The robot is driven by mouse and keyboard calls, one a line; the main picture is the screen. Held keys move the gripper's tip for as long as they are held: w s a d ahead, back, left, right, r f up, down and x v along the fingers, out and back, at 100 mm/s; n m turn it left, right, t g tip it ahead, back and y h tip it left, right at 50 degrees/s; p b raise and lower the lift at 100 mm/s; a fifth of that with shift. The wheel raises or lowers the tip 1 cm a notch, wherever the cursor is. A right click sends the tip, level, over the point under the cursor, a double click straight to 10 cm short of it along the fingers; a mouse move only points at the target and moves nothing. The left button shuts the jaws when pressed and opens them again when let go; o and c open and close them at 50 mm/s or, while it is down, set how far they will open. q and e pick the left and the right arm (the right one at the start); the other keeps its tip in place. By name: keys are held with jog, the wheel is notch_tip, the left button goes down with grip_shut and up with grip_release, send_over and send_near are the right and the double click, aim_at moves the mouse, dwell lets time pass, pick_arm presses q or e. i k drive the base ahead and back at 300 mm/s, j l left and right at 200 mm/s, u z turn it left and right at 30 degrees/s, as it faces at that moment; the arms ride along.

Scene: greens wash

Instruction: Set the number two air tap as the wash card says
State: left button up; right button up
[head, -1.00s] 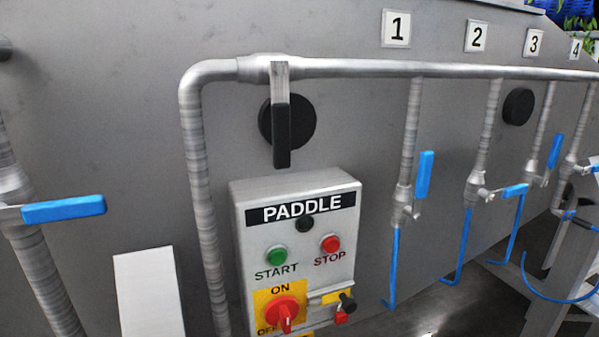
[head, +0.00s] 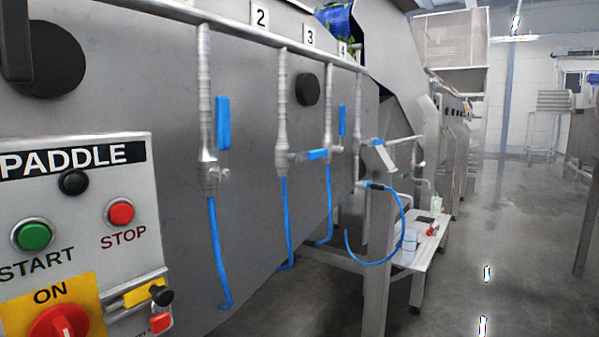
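The number two label (head: 260,17) is on the grey tank wall above the pipe. Below it, the number two air tap has a blue handle (head: 316,155) lying sideways, across its vertical pipe (head: 282,100). A blue hose (head: 287,215) hangs under it. The tap to its left has an upright blue handle (head: 223,122), along its pipe. The number three tap's blue handle (head: 342,120) is also upright. No wash card can be made out. Neither of my grippers is in view.
The paddle control box (head: 80,220) stands out at the near left. A small white table (head: 425,245) with bottles stands beyond the taps, near a looped blue hose (head: 403,215). The wet floor (head: 500,250) at right is open.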

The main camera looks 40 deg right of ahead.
aim_at(300, 157)
jog(key=z, duration=1.45)
